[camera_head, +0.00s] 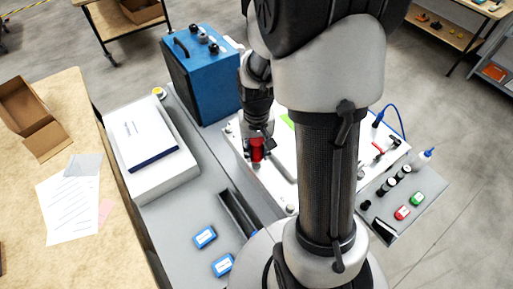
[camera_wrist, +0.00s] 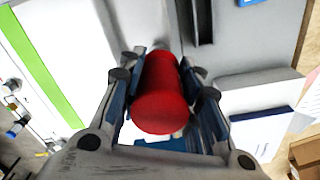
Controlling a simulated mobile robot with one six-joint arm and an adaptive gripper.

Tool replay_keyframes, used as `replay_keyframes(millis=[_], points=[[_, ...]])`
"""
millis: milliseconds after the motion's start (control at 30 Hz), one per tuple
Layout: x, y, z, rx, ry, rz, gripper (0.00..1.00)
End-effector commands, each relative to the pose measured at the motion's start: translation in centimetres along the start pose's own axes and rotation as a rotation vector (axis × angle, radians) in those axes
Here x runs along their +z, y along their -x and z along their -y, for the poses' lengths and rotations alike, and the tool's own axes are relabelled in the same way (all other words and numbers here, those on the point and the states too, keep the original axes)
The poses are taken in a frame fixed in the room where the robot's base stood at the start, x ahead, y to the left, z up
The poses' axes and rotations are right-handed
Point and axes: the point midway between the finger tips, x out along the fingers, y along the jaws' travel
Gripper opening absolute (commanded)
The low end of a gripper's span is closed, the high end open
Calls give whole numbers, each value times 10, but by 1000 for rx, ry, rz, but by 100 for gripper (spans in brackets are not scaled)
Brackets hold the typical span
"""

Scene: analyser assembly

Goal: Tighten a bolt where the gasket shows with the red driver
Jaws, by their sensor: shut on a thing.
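My gripper (camera_head: 258,141) is shut on the red driver (camera_head: 257,154), which stands out below it over the left edge of the white analyser plate (camera_head: 275,192). In the wrist view the red handle (camera_wrist: 160,103) fills the space between my gripper's two fingers (camera_wrist: 163,76). The driver's tip is hidden, so I cannot tell whether it touches a bolt. A grey knob-like bolt head (camera_head: 290,208) shows at the plate's near corner. I cannot make out the gasket in either view. My arm hides much of the plate.
A blue instrument box (camera_head: 200,80) stands behind on the left. A white box with a booklet (camera_head: 150,145), two small blue boxes and a dark slot (camera_head: 239,213) lie on the grey bench. A button panel (camera_head: 405,200) and a blue-cabled tool (camera_head: 377,122) are at right.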

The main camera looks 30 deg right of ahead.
Motion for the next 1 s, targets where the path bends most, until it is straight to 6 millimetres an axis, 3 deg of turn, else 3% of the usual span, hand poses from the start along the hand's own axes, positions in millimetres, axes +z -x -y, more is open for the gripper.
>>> replay_keyframes(millis=[167,467,1000], points=[[0,0,0,0,0,-1,0],[0,0,0,0,-34,-1,0],[-1,0,0,2,-854,0,0]])
